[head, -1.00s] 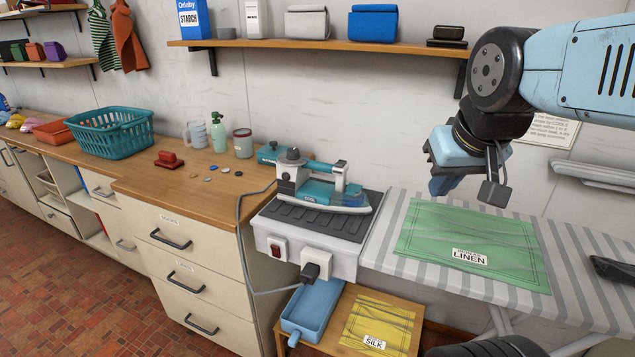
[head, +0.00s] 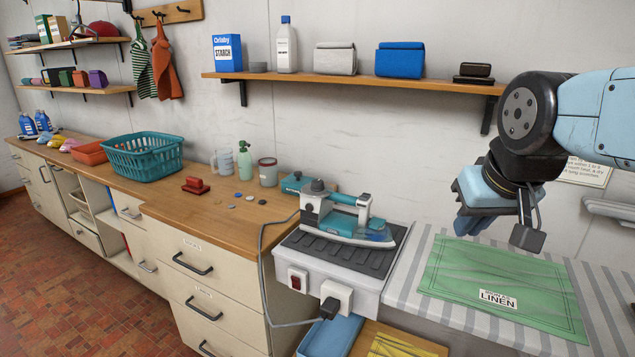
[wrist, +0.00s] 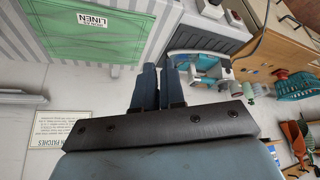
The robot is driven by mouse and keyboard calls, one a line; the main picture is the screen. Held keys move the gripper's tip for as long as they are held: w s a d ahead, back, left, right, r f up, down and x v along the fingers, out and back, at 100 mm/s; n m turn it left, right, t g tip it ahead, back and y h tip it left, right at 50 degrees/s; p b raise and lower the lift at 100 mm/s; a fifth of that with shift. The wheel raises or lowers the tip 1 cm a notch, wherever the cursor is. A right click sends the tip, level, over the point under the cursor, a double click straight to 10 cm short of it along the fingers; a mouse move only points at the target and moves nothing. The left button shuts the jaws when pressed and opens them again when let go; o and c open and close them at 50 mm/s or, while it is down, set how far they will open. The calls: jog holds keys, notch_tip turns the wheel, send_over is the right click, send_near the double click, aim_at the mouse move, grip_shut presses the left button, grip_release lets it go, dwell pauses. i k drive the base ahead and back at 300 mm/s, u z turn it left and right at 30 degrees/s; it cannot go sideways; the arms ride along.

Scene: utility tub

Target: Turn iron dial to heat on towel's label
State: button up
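The teal and white iron (head: 345,218) sits on a black ribbed rest on a white box. A dark round knob (head: 318,186), likely its dial, is on top at its left end; its setting is too small to read. The green towel (head: 500,275) lies flat on the striped board; its white label (head: 498,299) reads LINEN, with a smaller unreadable line above. My gripper (head: 474,222) hangs above the towel's far left part, right of the iron and apart from both. In the wrist view its two dark blue fingers (wrist: 160,72) are close together with nothing between; the iron (wrist: 205,66) shows beyond.
The white box (head: 318,283) has a red switch and a plug with a grey cord. A shelf (head: 350,82) with boxes and cases runs above the iron. A teal basket (head: 145,160), cups and bottles stand on the wooden counter at left. A yellow cloth (head: 405,346) lies below.

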aim_at(316, 185)
jog(key=u, duration=0.9)
jog(key=i, duration=0.1)
jog(key=z, duration=3.05)
jog(key=k, duration=1)
jog(key=u, duration=1.25)
jog(key=i, duration=1)
jog(key=u, duration=0.1)
